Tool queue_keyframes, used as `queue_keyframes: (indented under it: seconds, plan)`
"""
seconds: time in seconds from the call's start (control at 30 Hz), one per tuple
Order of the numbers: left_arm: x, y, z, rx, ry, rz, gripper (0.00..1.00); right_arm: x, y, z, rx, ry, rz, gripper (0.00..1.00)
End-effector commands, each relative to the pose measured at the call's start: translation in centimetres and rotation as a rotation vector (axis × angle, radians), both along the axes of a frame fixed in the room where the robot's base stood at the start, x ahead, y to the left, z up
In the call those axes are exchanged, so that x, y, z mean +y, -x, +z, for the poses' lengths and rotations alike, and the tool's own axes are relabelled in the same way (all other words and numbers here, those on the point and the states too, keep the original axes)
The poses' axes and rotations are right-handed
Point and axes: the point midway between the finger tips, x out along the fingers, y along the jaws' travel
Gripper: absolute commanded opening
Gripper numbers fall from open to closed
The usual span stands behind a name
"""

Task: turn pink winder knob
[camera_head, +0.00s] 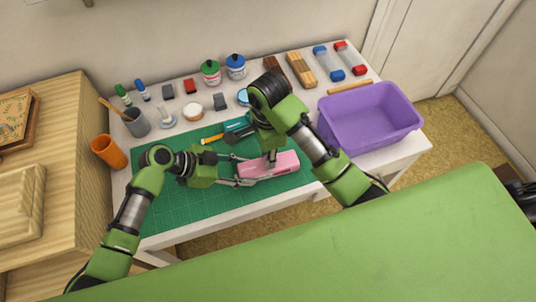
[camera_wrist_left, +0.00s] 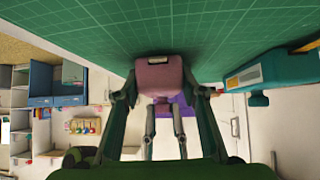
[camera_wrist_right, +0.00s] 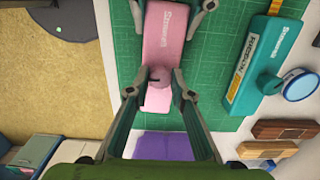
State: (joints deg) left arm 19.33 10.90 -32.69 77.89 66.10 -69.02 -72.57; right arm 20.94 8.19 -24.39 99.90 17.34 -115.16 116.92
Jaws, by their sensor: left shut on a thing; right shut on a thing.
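The pink winder (camera_head: 285,163) lies on the green cutting mat (camera_head: 190,200) near the table's front edge. My left gripper (camera_head: 240,180) is shut on the left end of its body, with a finger on each side; the pink end also shows in the left wrist view (camera_wrist_left: 158,75). My right gripper (camera_head: 270,155) comes down from above. In the right wrist view, its fingertips (camera_wrist_right: 160,76) are shut on the rounded pink knob (camera_wrist_right: 160,73) on top of the lettered body (camera_wrist_right: 166,30). The fingers partly hide the knob, so its exact angle cannot be told.
A teal winder (camera_wrist_right: 255,75) lies behind the pink one. A purple bin (camera_head: 365,118) stands at the right. Several inkpads, bottles and stamps line the back. The mat's left front part is clear.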

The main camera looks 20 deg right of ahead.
Motion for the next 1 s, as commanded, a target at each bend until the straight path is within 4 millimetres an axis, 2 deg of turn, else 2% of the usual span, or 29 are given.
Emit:
queue_keyframes:
  seconds: [0.23,0.27,0.3,0.33,0.7,1.0]
  plan:
    - [0.2,0.1,-0.2,0.003,-0.005,0.000,0.20,0.0,-0.1,0.1,-0.003,0.000,0.000,0.00]
    - [0.2,0.1,-0.2,0.003,-0.005,0.000,0.20,0.0,-0.1,0.1,-0.003,0.000,0.000,0.26]
    - [0.1,0.1,-0.2,0.003,-0.005,0.000,0.20,0.0,-0.1,0.1,-0.003,0.000,0.000,0.37]
    - [0.1,0.1,-0.2,0.003,-0.005,0.000,0.20,0.0,-0.1,0.1,-0.003,0.000,0.000,0.39]
    - [0.1,0.1,-0.2,0.003,-0.003,0.000,0.20,0.0,-0.1,0.1,-0.003,0.001,0.002,0.39]
    - [0.1,0.1,-0.1,0.003,-0.003,0.000,0.20,-0.1,-0.5,2.1,-0.015,0.005,0.008,0.39]
